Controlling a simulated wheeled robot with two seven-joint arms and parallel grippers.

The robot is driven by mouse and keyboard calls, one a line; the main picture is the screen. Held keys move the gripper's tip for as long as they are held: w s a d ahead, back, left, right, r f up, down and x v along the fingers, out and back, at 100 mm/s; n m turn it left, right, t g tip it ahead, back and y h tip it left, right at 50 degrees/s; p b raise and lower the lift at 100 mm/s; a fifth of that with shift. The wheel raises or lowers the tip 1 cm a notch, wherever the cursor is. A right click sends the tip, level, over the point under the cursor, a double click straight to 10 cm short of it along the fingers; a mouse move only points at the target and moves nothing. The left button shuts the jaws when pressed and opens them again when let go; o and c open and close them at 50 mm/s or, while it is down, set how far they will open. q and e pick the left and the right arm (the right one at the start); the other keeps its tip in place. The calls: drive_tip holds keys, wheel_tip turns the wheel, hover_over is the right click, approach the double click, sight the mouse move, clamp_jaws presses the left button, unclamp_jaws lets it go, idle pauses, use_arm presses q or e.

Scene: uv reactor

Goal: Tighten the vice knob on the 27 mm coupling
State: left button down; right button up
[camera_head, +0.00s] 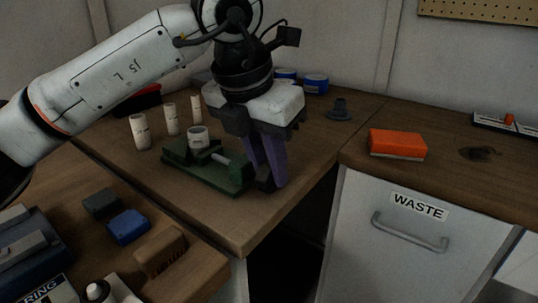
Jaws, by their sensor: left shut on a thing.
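The green vice (205,170) sits on the wooden bench near its front edge. A pale grey ring-shaped coupling (197,136) stands upright at the vice's jaws. The vice's screw (221,160) runs to the right end, where my left gripper (267,183) points down with its purple fingers. The left gripper is shut at the vice knob, which the fingers hide. My right gripper is not in view.
Several pale cylinders (171,119) stand behind and left of the vice. Blue tins (315,84) and a dark grey flanged part (340,109) are farther back. An orange sponge (397,143) lies on the right counter above the WASTE drawer (403,240). Blocks (129,227) lie front left.

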use_arm(q)
drive_tip(key=shift+r+g+p, duration=0.3)
drive_tip(key=shift+r+p, duration=0.25)
drive_tip(key=shift+p, duration=0.25)
drive_tip(key=g+y+p, duration=0.1)
drive_tip(key=p, duration=0.2)
drive_tip(key=g+p, duration=0.1)
drive_tip(key=p, duration=0.1)
drive_tip(key=y+p, duration=0.1)
drive_tip(key=p, duration=0.2)
drive_tip(key=shift+w+d+f+g+y+p, duration=0.15)
drive_tip(key=shift+w+d+g+y+p, duration=0.15)
drive_tip(key=shift+g, duration=0.1)
drive_tip(key=g+p, duration=0.1)
drive_tip(key=p, duration=0.1)
drive_tip(key=shift+f+y+p, duration=0.2)
drive_tip(key=shift+y+p, duration=0.1)
drive_tip(key=shift+w+f+g+y+p, duration=0.1)
drive_tip(key=shift+f+g+y+p, duration=0.25)
drive_tip(key=shift+p, duration=0.35)
drive_tip(key=shift+r, duration=0.1)
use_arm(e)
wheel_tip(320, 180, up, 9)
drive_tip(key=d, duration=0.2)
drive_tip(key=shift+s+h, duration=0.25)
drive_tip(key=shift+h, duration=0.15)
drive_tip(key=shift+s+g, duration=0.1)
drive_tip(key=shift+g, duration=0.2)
